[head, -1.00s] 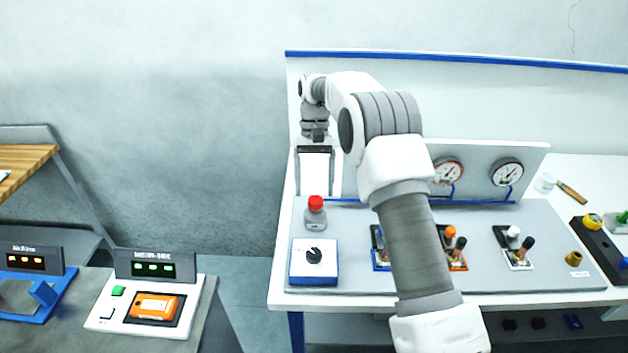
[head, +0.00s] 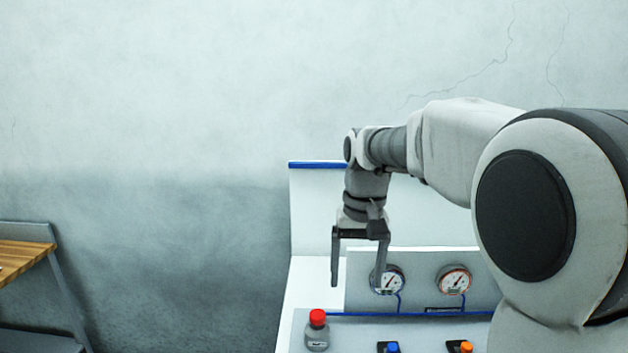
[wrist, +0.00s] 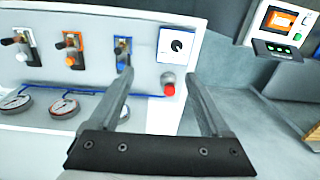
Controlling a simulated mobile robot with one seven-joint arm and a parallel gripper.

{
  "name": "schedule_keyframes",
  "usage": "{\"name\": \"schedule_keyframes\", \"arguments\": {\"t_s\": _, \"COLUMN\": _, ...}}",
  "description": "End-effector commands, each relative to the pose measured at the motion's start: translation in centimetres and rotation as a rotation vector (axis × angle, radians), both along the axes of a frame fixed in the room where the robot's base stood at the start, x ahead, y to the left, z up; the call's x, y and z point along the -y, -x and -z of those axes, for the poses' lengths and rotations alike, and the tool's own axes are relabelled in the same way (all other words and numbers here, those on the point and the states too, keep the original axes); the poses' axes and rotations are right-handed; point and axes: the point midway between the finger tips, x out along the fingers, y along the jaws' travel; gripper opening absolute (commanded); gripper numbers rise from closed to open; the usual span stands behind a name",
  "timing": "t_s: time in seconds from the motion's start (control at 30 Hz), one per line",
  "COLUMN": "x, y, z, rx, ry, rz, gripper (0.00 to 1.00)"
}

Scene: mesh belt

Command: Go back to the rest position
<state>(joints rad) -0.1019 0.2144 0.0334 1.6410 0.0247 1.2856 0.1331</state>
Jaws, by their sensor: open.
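My gripper (head: 358,282) is open and empty, raised above the back left of the white bench, its two fingers pointing down in the head view. One finger overlaps a gauge in that view. In the wrist view my gripper (wrist: 160,85) shows its two fingers spread wide with nothing between them. My arm fills the right side of the head view and hides much of the bench there.
A red push button (head: 317,318) stands at the panel's left. Two gauges (head: 454,281) stand behind. Several levers (wrist: 72,50) and a dial box (wrist: 178,46) sit on the panel. A station with an orange item (wrist: 281,20) stands apart. A wooden-topped table (head: 22,258) is at left.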

Motion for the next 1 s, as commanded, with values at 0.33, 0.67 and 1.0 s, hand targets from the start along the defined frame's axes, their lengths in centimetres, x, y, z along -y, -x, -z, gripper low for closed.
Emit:
{"name": "schedule_keyframes", "arguments": {"t_s": 0.33, "x": 3.2, "y": 8.6, "z": -1.9, "rx": 0.194, "ry": 0.004, "rz": 0.003, "gripper": 0.82}}
{"name": "schedule_keyframes", "arguments": {"t_s": 0.67, "x": 5.5, "y": 16.7, "z": 0.1, "rx": 0.372, "ry": 0.017, "rz": 0.005, "gripper": 0.82}}
{"name": "schedule_keyframes", "arguments": {"t_s": 1.0, "x": 6.4, "y": 21.2, "z": 3.1, "rx": 0.488, "ry": 0.031, "rz": 0.003, "gripper": 0.82}}
